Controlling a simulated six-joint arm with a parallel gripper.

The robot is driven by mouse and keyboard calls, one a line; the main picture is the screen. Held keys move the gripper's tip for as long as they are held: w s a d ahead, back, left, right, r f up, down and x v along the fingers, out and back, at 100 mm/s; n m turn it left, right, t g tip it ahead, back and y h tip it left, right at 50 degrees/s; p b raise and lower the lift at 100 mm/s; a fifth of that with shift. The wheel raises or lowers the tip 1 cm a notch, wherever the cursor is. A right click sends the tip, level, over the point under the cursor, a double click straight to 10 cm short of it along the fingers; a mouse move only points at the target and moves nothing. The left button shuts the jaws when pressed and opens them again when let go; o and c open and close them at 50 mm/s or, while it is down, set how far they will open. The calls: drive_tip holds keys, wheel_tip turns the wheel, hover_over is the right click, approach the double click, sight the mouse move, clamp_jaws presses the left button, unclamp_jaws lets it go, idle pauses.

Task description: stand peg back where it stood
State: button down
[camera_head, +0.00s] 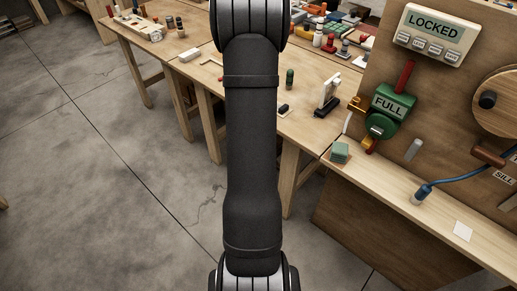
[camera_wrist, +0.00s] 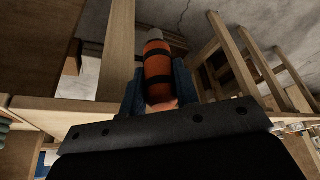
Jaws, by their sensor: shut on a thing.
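An orange peg (camera_wrist: 157,68) with dark bands and a grey end shows in the wrist view. My gripper (camera_wrist: 157,80) is shut on it, with a dark blue finger on each side. The peg's grey end points away from the gripper, towards the top of the view. The peg appears held clear, with floor and wooden framing behind it. In the head view my arm hides the gripper and the peg. The spot where the peg stood cannot be made out.
In the head view, a workbench (camera_head: 205,62) carries several small items, among them a dark green cylinder (camera_head: 290,78) and a white-and-black upright piece (camera_head: 328,92). At right, a panel with a green FULL valve (camera_head: 388,108) rises behind a wooden ledge (camera_head: 400,188) holding a green block (camera_head: 340,152).

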drive_tip(key=s+d+r+m+g+h, duration=0.15)
drive_tip(key=s+d+m, duration=0.35)
drive_tip(key=d, duration=0.5)
drive_tip(key=s+d+r+m+g+h, duration=0.1)
drive_tip(key=s+d+r+m+h, duration=0.15)
drive_tip(key=d+m, duration=0.6)
drive_tip(key=s+d+r+m, duration=0.1)
drive_tip(key=s+d+r, duration=0.2)
drive_tip(key=s+d, duration=0.8)
drive_tip(key=s+d+r+m+g, duration=0.1)
drive_tip(key=s+d+r, duration=0.2)
drive_tip(key=s+d, duration=0.9)
drive_tip(key=s+d+r+m+g, duration=0.1)
drive_tip(key=s+d+r, duration=0.3)
drive_tip(key=s+d, duration=0.8)
drive_tip(key=d, duration=1.2)
drive_tip(key=shift+s+d, duration=0.15)
drive_tip(key=shift+r, duration=0.1)
drive_tip(key=shift+f, duration=3)
drive_tip(key=shift+f, duration=0.6)
